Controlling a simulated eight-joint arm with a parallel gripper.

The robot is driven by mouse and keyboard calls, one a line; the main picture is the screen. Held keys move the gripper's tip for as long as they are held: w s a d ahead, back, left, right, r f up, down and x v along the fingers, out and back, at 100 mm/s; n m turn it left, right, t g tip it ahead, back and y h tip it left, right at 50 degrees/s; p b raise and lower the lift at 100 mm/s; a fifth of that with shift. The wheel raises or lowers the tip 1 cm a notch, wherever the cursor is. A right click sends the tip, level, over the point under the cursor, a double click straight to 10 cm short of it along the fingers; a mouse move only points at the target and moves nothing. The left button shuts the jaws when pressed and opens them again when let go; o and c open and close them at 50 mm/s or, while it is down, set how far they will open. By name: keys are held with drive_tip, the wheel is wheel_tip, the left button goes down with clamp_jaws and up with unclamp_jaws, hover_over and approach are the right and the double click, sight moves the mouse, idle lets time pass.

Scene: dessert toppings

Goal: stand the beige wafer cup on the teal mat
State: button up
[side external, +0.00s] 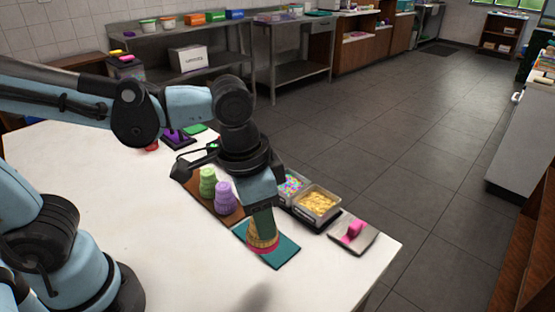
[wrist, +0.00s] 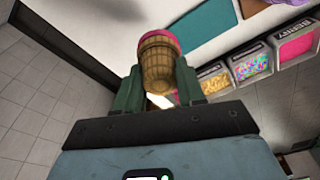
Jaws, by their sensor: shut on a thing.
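The beige wafer cup (side external: 257,239) is in my gripper (side external: 263,226), over the teal mat (side external: 282,255) near the table's front right in the side view. Its pink-banded end points down toward the mat, and its narrower end is up between the fingers. In the wrist view my gripper (wrist: 158,78) has green fingers closed on both sides of the cup (wrist: 156,66). The teal mat (wrist: 202,24) also shows there, up and right of the cup. I cannot tell whether the cup touches the mat. The fingers hide part of it.
A brown board (side external: 195,185) with a green cup (side external: 208,183) and a purple cup (side external: 224,199) lies behind the mat. Bins of sprinkles (side external: 292,186) and yellow bits (side external: 317,203) stand behind right. The table's near left is clear.

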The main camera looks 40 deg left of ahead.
drive_tip(key=shift+w+a+f, duration=0.95)
drive_tip(key=shift+f, duration=0.5)
drive_tip(key=shift+w+a+f, duration=0.95)
drive_tip(key=shift+f, duration=0.55)
drive_tip(key=shift+w+a+f, duration=0.95)
drive_tip(key=shift+f, duration=0.5)
drive_tip(key=shift+f, duration=0.15)
drive_tip(key=o, duration=0.8)
wheel_tip(320, 180, up, 12)
drive_tip(key=s, duration=0.2)
drive_tip(key=a+n+t, duration=0.1)
drive_tip(key=a+t, duration=0.1)
drive_tip(key=a+f+n+t, duration=0.1)
drive_tip(key=a+n, duration=0.1)
drive_tip(key=a, duration=0.1)
drive_tip(key=s+a+f+n+t, duration=0.1)
drive_tip(key=a+n+t, duration=0.1)
drive_tip(key=a, duration=0.1)
drive_tip(key=shift+s+t+y, duration=0.1)
drive_tip(key=shift+t+y, duration=0.2)
drive_tip(key=shift+y, duration=0.1)
